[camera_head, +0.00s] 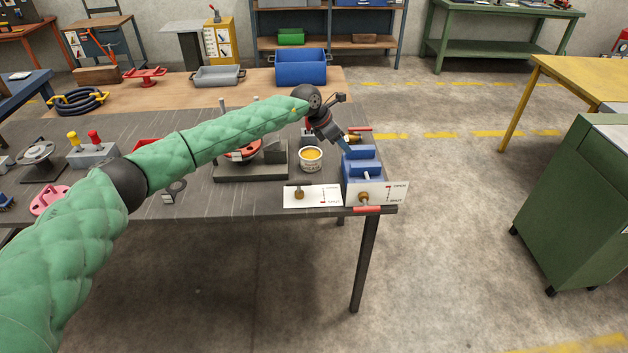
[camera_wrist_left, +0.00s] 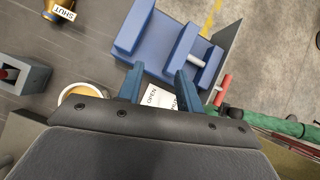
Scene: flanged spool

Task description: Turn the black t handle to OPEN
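In the head view, a white label plate (camera_head: 326,196) on the table's front edge carries a brass hub (camera_head: 299,195) with a small dark crossbar (camera_head: 297,184), which looks like the black T handle; its exact angle is too small to tell. My left gripper (camera_head: 343,144) is above the table, behind the plate and close to a blue vise-like block (camera_head: 362,172). In the left wrist view, its blue fingers (camera_wrist_left: 159,70) are spread apart with nothing gripped. A white OPEN label (camera_wrist_left: 151,96) shows between and below them. My right gripper is not in view.
A yellow-filled tub (camera_head: 311,159) and a dark fixture (camera_head: 236,172) are left of the blue block.

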